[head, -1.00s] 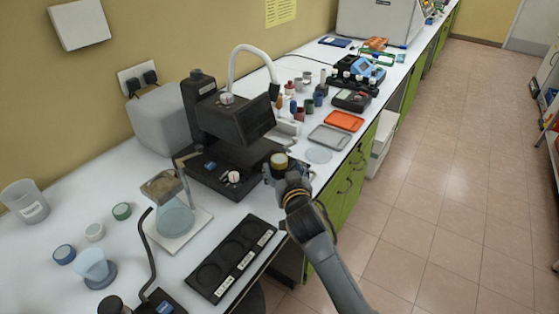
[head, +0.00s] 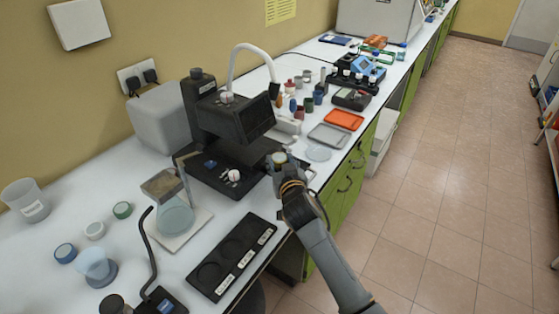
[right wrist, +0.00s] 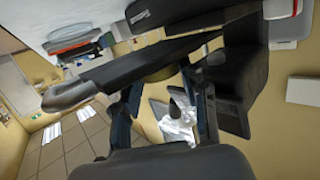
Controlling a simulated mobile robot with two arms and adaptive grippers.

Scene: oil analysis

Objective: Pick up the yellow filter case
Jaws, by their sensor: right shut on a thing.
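The yellow filter case (head: 279,158) is a small round piece with a pale top, held up at the tip of my right gripper (head: 282,168). The fingers are shut on it, and they partly hide its sides. It is beside the right edge of the black microscope-like device (head: 228,125), near the bench's front edge. In the right wrist view a yellowish rim of the case (right wrist: 160,73) shows between the fingers (right wrist: 162,92), partly hidden by a dark flat part in front. My left gripper is not in view.
A clear flask (head: 175,215) stands on a pale plate left of the arm. A black tray with round recesses (head: 233,256) lies nearer. A clear dish (head: 318,153), a grey tray (head: 329,136) and an orange tray (head: 344,119) lie beyond the gripper.

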